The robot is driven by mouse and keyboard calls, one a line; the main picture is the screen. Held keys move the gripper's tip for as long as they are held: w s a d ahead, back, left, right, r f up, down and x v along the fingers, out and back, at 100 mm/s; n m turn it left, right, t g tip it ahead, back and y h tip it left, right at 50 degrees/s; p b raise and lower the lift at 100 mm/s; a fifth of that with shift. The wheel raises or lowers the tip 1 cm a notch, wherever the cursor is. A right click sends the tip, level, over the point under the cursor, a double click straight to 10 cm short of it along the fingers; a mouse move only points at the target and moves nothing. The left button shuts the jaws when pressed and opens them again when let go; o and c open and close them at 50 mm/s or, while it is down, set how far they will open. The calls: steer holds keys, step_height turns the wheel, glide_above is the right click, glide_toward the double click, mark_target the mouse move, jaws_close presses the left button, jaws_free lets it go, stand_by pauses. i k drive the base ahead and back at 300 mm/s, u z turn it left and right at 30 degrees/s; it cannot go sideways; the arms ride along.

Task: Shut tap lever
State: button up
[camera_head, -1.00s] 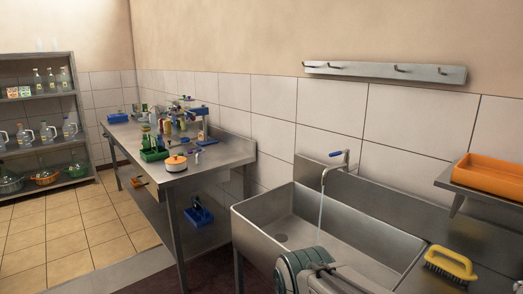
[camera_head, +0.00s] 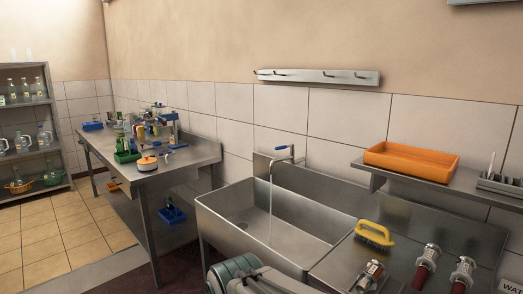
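The tap (camera_head: 283,155) stands at the back edge of the steel sink (camera_head: 239,207). A thin stream of water (camera_head: 270,212) runs from the spout down into the basin. Part of my arm shows at the bottom centre, in front of the sink. My gripper's fingers are not in view.
A yellow brush (camera_head: 374,234) lies on the drainboard right of the basin, near several red-and-metal pump parts (camera_head: 426,268). An orange tray (camera_head: 410,161) sits on a wall shelf above. A cluttered steel table (camera_head: 178,163) stands left of the sink. A hook rail (camera_head: 318,77) is on the wall.

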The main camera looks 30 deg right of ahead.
mark_target(292, 145)
steer(key=k, duration=0.1)
steer(key=z, duration=1.05)
steer(key=i, duration=0.5)
steer(key=u, duration=0.35)
steer(key=k, duration=0.45)
steer(key=u, duration=1.05)
steer(key=i, duration=1.6)
steer(key=z, duration=1.4)
steer(key=i, duration=0.8)
steer(key=z, duration=0.85)
